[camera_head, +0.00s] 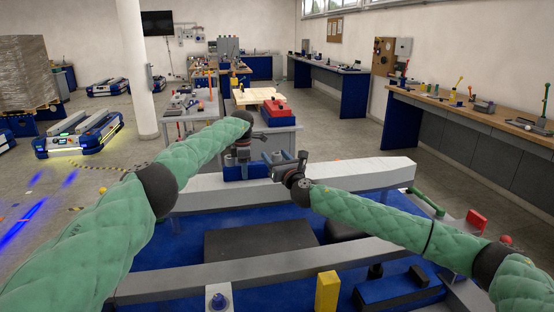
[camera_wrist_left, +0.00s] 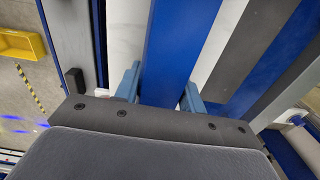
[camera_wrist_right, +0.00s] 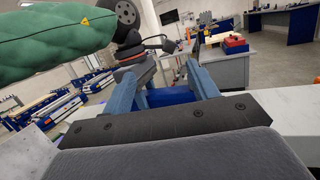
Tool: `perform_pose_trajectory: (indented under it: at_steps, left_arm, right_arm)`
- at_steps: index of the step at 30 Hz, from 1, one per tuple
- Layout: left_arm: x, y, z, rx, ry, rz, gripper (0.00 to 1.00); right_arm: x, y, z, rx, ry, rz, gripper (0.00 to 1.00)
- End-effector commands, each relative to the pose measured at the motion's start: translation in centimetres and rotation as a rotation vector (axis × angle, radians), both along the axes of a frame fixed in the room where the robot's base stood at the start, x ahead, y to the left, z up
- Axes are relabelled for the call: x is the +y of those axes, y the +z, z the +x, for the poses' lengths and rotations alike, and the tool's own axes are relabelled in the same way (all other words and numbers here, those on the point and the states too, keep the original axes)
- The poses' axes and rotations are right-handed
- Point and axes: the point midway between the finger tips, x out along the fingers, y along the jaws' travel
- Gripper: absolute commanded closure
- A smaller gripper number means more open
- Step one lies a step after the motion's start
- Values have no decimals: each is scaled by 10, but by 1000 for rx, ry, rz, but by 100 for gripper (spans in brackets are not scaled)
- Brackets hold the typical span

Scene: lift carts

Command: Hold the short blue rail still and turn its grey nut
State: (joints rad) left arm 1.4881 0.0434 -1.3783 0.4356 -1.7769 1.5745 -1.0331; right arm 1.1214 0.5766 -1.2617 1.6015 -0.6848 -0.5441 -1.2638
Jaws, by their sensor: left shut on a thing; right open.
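The short blue rail (camera_head: 232,174) lies on the white beam ahead of me. In the left wrist view, the rail (camera_wrist_left: 178,45) runs between the fingers of my left gripper (camera_wrist_left: 160,92). My left gripper (camera_head: 243,164) is shut on it from above. My right gripper (camera_head: 273,158) is open, close to the rail's right end and just above the beam. In the right wrist view, the blue rail (camera_wrist_right: 168,96) shows beyond and between the spread fingers of my right gripper (camera_wrist_right: 162,85). I cannot make out the grey nut; the grippers may hide it.
The white beam (camera_head: 370,168) spans the cart above its blue deck (camera_head: 160,260). A yellow block (camera_head: 327,291) stands at the near side. A red block (camera_head: 476,221) is at the right. Workbenches (camera_head: 480,117) line the right wall, and a grey table (camera_head: 283,138) stands behind.

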Motion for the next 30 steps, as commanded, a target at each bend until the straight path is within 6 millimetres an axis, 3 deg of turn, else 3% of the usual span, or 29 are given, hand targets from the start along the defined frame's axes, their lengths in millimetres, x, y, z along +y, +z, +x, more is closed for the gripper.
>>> perform_pose_trajectory:
  at_steps: [9,17,30]
  left_arm:
    - [0,0,0,0,0,0,92]
    - [0,0,0,0,0,0,92]
    - [0,0,0,0,0,0,92]
  right_arm:
    - [-28,-46,2,148,-174,-104,41]
    - [-34,-57,8,181,-209,-130,41]
    - [-18,-57,77,181,-208,-129,41]
